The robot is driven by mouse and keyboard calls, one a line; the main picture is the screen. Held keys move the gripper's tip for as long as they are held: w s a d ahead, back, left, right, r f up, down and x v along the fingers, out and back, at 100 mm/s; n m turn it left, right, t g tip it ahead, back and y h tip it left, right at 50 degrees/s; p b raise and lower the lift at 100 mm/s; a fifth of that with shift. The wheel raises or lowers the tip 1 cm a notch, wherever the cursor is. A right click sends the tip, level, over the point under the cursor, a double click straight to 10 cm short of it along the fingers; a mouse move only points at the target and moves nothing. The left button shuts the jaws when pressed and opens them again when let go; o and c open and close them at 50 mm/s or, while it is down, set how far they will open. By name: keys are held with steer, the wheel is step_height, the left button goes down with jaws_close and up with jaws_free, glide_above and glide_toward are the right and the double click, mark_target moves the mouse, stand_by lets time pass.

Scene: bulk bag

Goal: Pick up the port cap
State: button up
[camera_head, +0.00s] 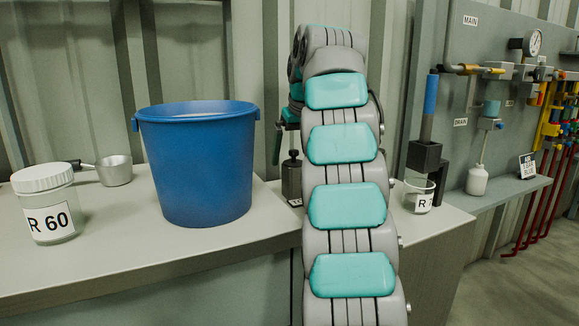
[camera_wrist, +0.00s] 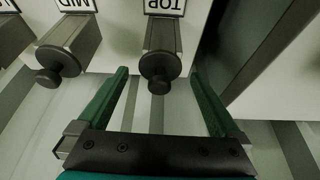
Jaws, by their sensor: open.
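In the wrist view a dark block with a round black knob, a port cap (camera_wrist: 160,66), stands at the label reading TOP (camera_wrist: 165,5). A second such cap (camera_wrist: 67,52) stands at the label MID, to the left. My gripper (camera_wrist: 158,73) is open, with one green finger on each side of the TOP cap's knob in the picture. I see no contact, and I cannot tell the depth between them. In the head view a dark knobbed cap (camera_head: 291,178) stands on the counter, partly hidden by my arm.
A blue bucket (camera_head: 197,165) stands left of my arm. A white-lidded jar (camera_head: 46,205) marked R 60 and a metal cup (camera_head: 115,170) are further left. A small labelled beaker (camera_head: 419,194) stands at right. The counter's front left is clear.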

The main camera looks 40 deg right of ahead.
steer(key=c, duration=1.5)
steer(key=shift+c, duration=0.2)
steer(key=shift+r, duration=0.15)
